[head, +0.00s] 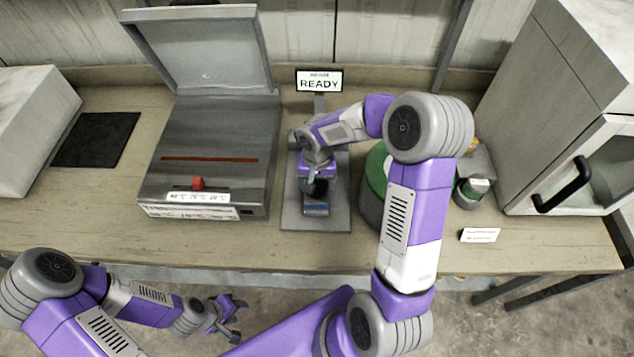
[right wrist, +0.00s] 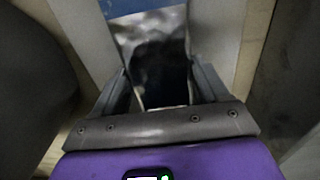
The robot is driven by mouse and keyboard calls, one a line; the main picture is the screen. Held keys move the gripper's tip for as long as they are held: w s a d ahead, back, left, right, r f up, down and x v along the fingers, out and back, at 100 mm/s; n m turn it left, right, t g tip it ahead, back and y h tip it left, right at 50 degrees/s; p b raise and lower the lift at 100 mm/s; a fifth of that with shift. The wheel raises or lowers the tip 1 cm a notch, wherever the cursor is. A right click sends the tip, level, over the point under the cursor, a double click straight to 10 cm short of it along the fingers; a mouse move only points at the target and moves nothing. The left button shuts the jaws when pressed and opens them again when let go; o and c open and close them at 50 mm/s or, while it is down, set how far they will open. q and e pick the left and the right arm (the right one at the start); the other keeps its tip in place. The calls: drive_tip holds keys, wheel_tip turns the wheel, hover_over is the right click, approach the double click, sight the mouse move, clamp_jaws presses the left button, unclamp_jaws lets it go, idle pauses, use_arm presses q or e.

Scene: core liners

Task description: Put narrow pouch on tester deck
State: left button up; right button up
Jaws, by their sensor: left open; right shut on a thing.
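The narrow pouch (head: 316,208) is silver and dark with a blue band, seen in the head view over the grey tester deck (head: 289,215) below the READY sign. My right gripper (head: 317,186) is shut on the pouch. In the right wrist view the pouch (right wrist: 150,50) runs out from between the fingers, its blue part at the top edge. I cannot tell whether it touches the deck. My right arm hides part of the deck. My left gripper (head: 237,318) is open and empty, in front of the table's near edge.
A grey machine (head: 215,130) with a raised lid stands left of the deck. A black mat (head: 97,139) lies further left. A green round container (head: 374,180) is just right of the deck, partly behind my arm. A cabinet (head: 560,150) with a black handle stands at right.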

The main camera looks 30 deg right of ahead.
drive_tip(key=shift+f, duration=0.15)
drive_tip(key=o, duration=1.2)
drive_tip(key=shift+r, duration=0.35)
wheel_tip(320, 180, up, 12)
drive_tip(key=p, duration=0.2)
drive_tip(key=shift+s+f, duration=0.1)
